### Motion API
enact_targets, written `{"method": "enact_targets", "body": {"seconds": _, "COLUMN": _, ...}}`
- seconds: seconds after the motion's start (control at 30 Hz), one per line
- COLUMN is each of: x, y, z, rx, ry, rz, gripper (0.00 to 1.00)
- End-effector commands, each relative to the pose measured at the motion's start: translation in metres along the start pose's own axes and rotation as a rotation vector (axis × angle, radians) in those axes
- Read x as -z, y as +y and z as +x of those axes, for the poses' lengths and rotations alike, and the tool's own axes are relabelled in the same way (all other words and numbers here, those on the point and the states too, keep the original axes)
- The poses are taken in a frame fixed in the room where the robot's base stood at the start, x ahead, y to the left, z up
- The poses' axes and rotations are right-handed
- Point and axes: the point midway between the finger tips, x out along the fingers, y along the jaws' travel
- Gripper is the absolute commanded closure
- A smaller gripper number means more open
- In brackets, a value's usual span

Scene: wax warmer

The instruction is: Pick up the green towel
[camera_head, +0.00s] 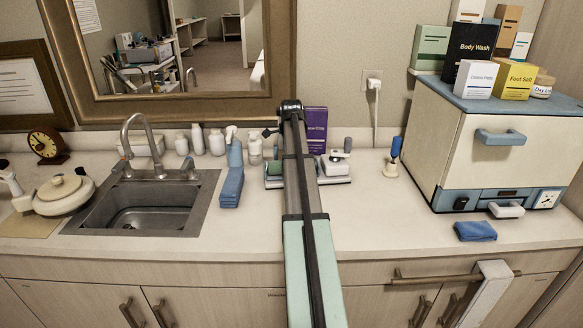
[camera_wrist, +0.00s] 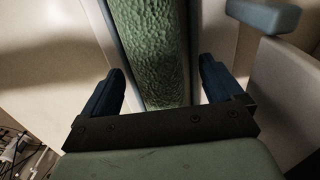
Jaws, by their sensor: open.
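The green towel (camera_wrist: 150,45) is a long, rough-textured roll in the wrist view, running from the top edge down toward my gripper. My gripper (camera_wrist: 162,66) is open, with one dark blue finger on each side of the roll and visible gaps beside it. I cannot tell how far the fingertips are above the towel. In the head view, a green roll (camera_head: 275,168) shows on the counter just left of my arm, which hides part of it. My fingertips are hidden there.
A blue spray bottle (camera_head: 233,160) and a folded blue cloth (camera_head: 230,188) are left of my arm, beside the sink (camera_head: 145,212). A purple box (camera_head: 317,130) stands behind. Right are a blue-handled item (camera_head: 394,155), a white cabinet (camera_head: 480,150) and a blue cloth (camera_head: 475,231).

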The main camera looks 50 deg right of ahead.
Motion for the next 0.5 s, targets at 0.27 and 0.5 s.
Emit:
{"method": "enact_targets", "body": {"seconds": 0.27, "x": 0.0, "y": 0.0, "z": 0.0031, "rx": 0.0, "ry": 0.0, "rz": 0.0, "gripper": 0.08}}
{"method": "enact_targets", "body": {"seconds": 0.5, "x": 0.0, "y": 0.0, "z": 0.0029, "rx": 0.0, "ry": 0.0, "rz": 0.0, "gripper": 0.31}}
